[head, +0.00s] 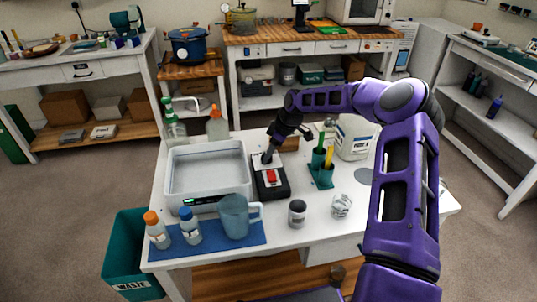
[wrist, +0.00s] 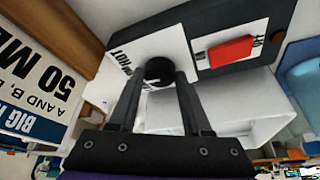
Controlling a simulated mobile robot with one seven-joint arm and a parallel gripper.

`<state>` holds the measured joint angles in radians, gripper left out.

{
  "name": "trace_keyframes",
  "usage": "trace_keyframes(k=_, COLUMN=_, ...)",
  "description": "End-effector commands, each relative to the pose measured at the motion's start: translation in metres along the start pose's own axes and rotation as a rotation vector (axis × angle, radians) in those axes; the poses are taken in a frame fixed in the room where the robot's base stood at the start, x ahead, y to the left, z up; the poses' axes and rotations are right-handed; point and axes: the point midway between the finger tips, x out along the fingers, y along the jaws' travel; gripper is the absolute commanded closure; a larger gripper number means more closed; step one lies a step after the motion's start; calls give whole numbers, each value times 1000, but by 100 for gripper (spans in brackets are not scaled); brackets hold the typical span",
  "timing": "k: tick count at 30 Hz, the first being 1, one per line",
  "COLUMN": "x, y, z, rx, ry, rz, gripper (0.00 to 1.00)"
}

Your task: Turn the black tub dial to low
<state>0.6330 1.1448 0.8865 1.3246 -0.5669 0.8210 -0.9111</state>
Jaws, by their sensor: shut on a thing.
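The black control box (head: 272,190) stands on the white table, right of the white tub (head: 207,188). It has a red switch (head: 271,176), which also shows in the wrist view (wrist: 230,52). My gripper (head: 267,156) reaches down onto the far part of the box. In the wrist view my gripper (wrist: 160,80) has its fingers on both sides of the round black dial (wrist: 158,69) and is shut on it. The dial sits on a white label with partly hidden lettering, where "HOT" can be read. The dial's pointer setting cannot be made out. The head view hides the dial behind my gripper.
A teal holder (head: 321,178) with tools and a white jug (head: 354,140) stand right of the box. A blue pitcher (head: 234,216) and two bottles stand on a blue mat in front. A dark-labelled jar (head: 297,213) stands front right. Spray bottles stand behind the tub.

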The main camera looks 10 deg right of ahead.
Motion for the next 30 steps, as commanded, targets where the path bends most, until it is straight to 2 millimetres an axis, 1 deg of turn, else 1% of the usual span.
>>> trace_keyframes(k=18, x=2, y=6, z=-1, rx=-538, ry=-2, rz=-220, gripper=100)
trace_keyframes(k=24, x=2, y=6, z=-2, rx=-688, ry=-3, rz=-283, gripper=100)
trace_keyframes(k=30, x=2, y=7, z=-2, rx=-799, ry=-4, rz=-329, gripper=100)
